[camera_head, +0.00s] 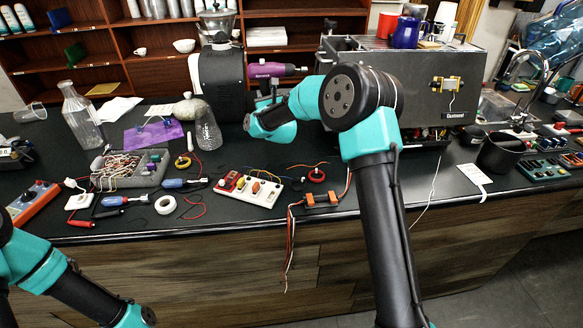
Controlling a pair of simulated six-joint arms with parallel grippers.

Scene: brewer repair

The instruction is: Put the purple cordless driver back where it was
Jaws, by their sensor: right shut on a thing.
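The purple cordless driver (266,70) is held up off the counter, in front of the black grinder, with its dark nose pointing right. My right gripper (267,101) is shut on its lower part, below the purple body. The arm's wrist and forearm hide part of the grip and the counter behind. My left arm comes in at the lower left, in front of the counter. Its jaws are not visible.
A black grinder (218,80) stands behind the driver. A grey espresso machine (432,88) stands to the right. Glass bottles (82,118), a parts tray (130,180), and a red-and-white board (248,190) occupy the counter. Bare counter (235,150) shows below the driver.

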